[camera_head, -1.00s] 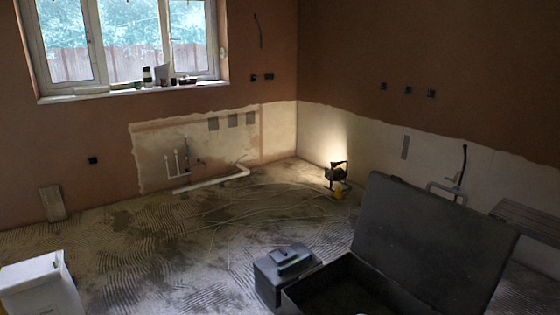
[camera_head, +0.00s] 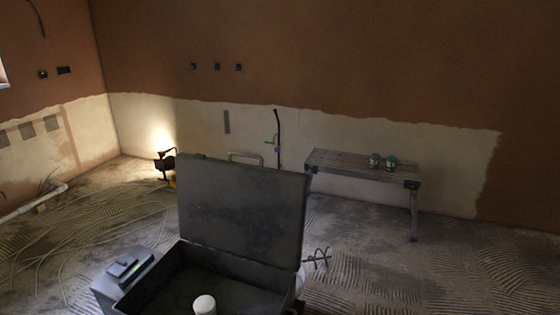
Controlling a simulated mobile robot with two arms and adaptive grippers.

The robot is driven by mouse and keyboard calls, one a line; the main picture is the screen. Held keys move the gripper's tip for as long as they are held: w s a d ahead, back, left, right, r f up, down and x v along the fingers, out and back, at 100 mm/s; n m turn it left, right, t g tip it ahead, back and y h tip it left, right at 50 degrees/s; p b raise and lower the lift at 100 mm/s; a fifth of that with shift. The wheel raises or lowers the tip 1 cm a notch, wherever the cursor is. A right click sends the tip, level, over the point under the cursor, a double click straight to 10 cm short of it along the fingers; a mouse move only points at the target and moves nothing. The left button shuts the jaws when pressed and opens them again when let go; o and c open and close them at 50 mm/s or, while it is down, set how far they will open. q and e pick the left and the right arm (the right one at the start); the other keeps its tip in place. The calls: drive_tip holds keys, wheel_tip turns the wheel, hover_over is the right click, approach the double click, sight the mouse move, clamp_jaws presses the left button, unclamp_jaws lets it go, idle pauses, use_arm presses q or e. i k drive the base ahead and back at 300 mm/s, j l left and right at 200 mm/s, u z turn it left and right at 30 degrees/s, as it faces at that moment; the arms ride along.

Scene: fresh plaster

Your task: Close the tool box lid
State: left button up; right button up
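The dark grey tool box (camera_head: 150,289) stands open on the floor at the bottom centre of the head view. Its lid (camera_head: 240,210) is raised and stands nearly upright at the back of the box, leaning slightly back. A handle (camera_head: 245,156) shows above the lid's top edge. The inside of the box is dark and its lower part is cut off by the picture's edge. A white rounded thing (camera_head: 204,304) shows at the bottom, in front of the box's inside; I cannot tell what it is. Neither of my grippers is in view.
A bench (camera_head: 340,166) with two small cans (camera_head: 375,160) stands back right. The floor at right is mostly clear.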

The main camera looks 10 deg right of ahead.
sight(251, 212)
drive_tip(key=i+l+u, duration=0.2)
drive_tip(key=l, duration=0.2)
drive_tip(key=i+l+u, duration=0.1)
drive_tip(key=l+u, duration=0.15)
drive_tip(key=l, duration=0.2)
drive_tip(key=l+u, duration=0.2)
drive_tip(key=l, duration=0.25)
drive_tip(key=i+l+u, duration=0.25)
drive_tip(key=l, duration=0.25)
drive_tip(key=k+j, duration=0.05)
drive_tip(key=k, duration=0.05)
